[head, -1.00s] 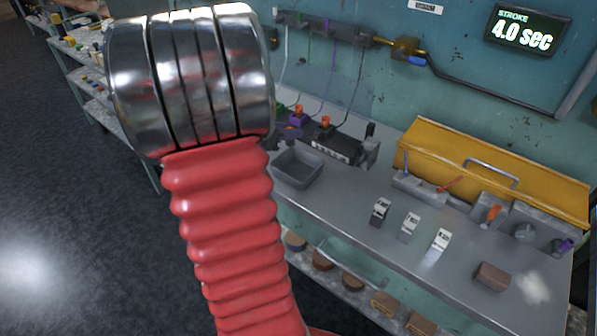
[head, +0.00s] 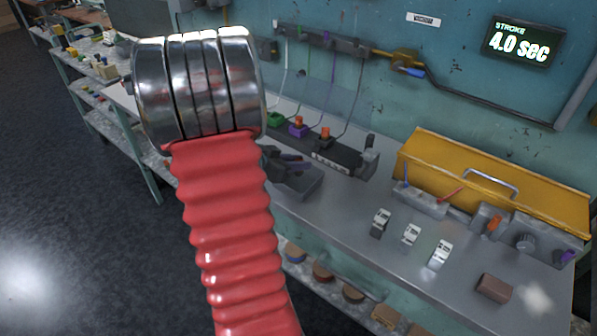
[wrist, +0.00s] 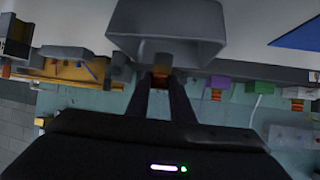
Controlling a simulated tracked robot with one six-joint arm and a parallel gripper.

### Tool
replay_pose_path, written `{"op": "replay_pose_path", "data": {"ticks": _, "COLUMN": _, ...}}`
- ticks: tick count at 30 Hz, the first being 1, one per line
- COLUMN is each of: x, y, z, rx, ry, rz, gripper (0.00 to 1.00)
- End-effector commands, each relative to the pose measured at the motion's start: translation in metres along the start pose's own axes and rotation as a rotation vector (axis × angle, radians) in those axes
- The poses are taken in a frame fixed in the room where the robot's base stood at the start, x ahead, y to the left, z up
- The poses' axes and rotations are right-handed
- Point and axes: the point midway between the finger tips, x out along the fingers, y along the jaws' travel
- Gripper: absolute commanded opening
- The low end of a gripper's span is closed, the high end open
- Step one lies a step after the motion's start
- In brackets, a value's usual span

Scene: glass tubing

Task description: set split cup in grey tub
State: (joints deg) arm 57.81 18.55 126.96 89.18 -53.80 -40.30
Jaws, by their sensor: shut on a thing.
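My gripper (wrist: 160,98) is shut on a small orange-brown piece (wrist: 160,79), which I take as the split cup. Most of it is hidden between the dark fingers, so its split cannot be made out. The grey tub (wrist: 165,48) is just beyond the fingertips in the wrist view. In the head view the grey tub (head: 305,186) sits on the bench, and my gripper (head: 287,162) is over its back left part, covering much of it. Whether the cup is inside the rim or above it, I cannot tell.
Behind the tub stands a black rack (head: 331,158) with green, purple and orange fittings and thin hoses. A yellow box (head: 490,180), several small labelled blocks (head: 411,234) and a brown block (head: 493,288) are to the right. My red arm hides the bench's left part.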

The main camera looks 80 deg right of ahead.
Motion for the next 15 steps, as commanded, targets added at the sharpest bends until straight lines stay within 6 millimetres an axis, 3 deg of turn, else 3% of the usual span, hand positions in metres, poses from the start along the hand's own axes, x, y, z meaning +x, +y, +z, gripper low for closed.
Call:
{"op": "replay_pose_path", "data": {"ticks": 11, "x": 0.002, "y": 0.000, "z": 0.004, "rx": 0.000, "ry": 0.001, "rz": -0.001, "gripper": 0.00}}
{"op": "replay_pose_path", "data": {"ticks": 15, "x": 0.007, "y": 0.000, "z": 0.015, "rx": -0.003, "ry": -0.001, "rz": 0.000, "gripper": 0.00}}
